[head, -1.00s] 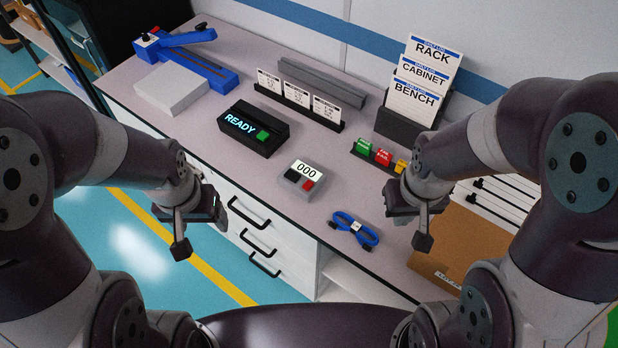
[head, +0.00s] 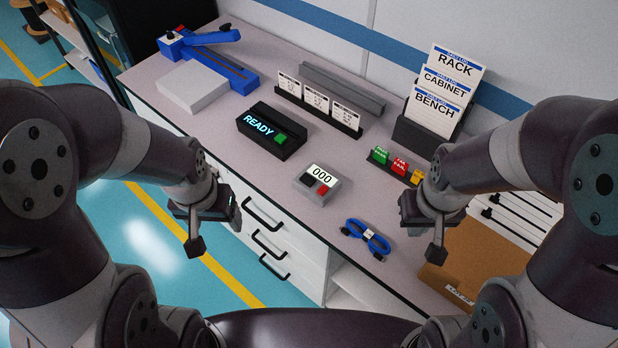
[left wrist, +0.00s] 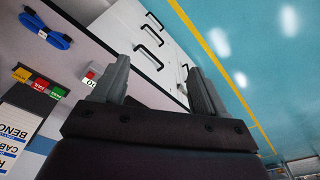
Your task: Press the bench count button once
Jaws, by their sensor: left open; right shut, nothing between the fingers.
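The bench counter (head: 312,193) is a small grey box on the bench top with a display reading 000, a black button (head: 308,182) and a red button (head: 322,189). My left gripper (head: 212,226) is open and empty, to the left of the counter and past the bench's front edge. In the left wrist view its two fingers (left wrist: 158,70) are spread apart, and the counter (left wrist: 91,76) shows beside one finger, which partly hides it. My right gripper (head: 437,250) is shut and empty, to the right of the counter near the blue cable.
A black box reading READY (head: 270,131) with a green button stands left of the counter. A blue cable (head: 366,238) lies to its right. Small coloured blocks (head: 400,168) and a card rack (head: 427,137) stand behind. The bench around the counter is clear.

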